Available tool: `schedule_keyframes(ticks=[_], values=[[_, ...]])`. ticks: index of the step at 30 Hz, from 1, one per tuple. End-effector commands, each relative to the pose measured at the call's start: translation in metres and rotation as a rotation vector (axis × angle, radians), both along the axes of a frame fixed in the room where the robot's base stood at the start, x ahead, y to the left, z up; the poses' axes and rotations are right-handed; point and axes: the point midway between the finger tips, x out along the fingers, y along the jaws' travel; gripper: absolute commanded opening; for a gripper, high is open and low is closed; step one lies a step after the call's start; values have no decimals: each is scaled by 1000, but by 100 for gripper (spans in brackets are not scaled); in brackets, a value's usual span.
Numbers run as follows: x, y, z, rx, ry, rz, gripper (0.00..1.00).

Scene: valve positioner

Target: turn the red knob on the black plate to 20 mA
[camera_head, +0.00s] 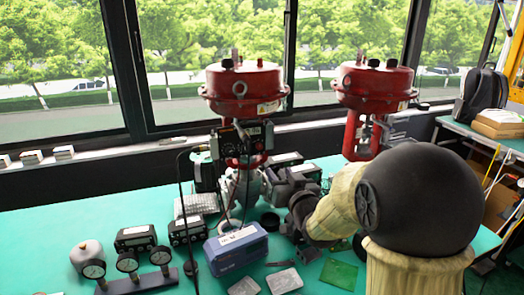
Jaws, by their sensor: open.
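A black plate (262,134) is mounted on the front of the left red valve actuator (244,88), below its round red housing. Small light markings show on its right part. The red knob is too small to tell apart from the red yoke around the plate. My arm reaches in from the right, and my dark gripper (268,178) is just below and right of the plate, close to the valve body. My gripper is open. Its fingertips are small and partly lost against the dark parts behind, so I cannot tell whether they touch anything.
A second red actuator (376,88) stands to the right, partly behind my arm. A blue case (236,250), small black instruments (136,238) and a gauge stand (128,262) are on the green table (50,240).

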Motion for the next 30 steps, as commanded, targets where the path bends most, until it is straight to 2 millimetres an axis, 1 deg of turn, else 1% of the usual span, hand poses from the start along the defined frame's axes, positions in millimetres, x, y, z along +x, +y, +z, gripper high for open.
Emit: schedule_keyframes(ticks=[1, 9, 21, 27, 30], values=[[8, 3, 0, 0, 1, 1, 42], [53, 16, 0, -1, 2, 1, 42], [114, 33, 0, 0, 1, 1, 42], [139, 40, 0, -1, 1, 1, 42], [147, 43, 0, -1, 2, 0, 42]])
